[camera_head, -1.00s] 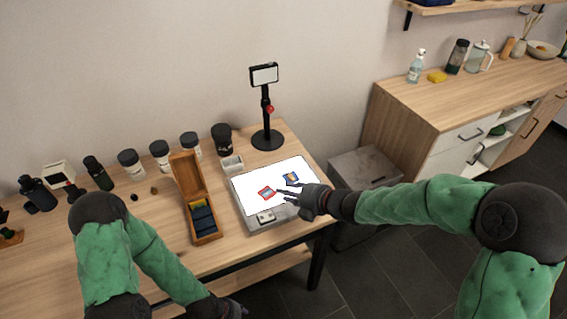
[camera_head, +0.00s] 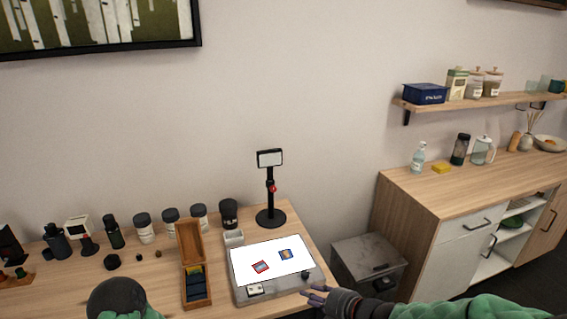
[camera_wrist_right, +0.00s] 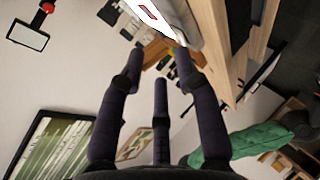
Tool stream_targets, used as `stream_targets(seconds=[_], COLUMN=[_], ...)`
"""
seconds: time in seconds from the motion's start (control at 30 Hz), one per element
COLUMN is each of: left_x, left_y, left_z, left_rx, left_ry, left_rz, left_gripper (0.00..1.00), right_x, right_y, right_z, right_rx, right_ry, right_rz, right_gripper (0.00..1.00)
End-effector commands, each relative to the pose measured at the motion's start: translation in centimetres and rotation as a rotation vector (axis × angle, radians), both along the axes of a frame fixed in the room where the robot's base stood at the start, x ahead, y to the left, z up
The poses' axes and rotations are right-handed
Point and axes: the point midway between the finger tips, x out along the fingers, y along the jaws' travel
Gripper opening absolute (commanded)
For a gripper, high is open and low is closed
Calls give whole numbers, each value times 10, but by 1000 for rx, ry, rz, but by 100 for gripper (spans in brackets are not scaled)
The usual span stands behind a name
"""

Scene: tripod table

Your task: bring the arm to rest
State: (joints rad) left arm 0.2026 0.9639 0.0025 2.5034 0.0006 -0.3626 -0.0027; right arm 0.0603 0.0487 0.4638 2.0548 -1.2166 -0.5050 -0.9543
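My right gripper (camera_head: 313,295) is at the front right corner of the white light pad (camera_head: 250,260), near the table edge. In the right wrist view its dark fingers (camera_wrist_right: 158,66) are spread apart with nothing between them. A red-edged card (camera_head: 261,267) and a blue card (camera_head: 286,254) lie flat on the pad, apart from the gripper. Of my left arm, only a dark joint and some green sleeve show at the bottom of the head view; the left gripper is out of the picture.
An open wooden box (camera_head: 197,276) stands left of the pad. A black stand with a small screen (camera_head: 270,158) rises behind it. Several dark bottles and jars line the table's back. A grey bin (camera_head: 369,262) and a wooden cabinet (camera_head: 440,205) stand to the right.

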Motion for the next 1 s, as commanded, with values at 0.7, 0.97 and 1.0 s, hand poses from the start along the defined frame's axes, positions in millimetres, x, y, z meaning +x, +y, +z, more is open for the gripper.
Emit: stream_targets(seconds=[0.7,0.97,1.0], left_x=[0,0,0], left_y=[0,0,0], left_z=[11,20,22], left_rx=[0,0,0], left_ry=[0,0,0], left_rz=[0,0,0], left_gripper=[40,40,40], right_x=[-27,-89,-102], right_y=[-6,-12,-12], right_z=[-103,-195,-209], right_rx=[312,535,564], right_ry=[544,1025,1099], right_rz=[-409,-880,-965], right_gripper=[33,33,33])
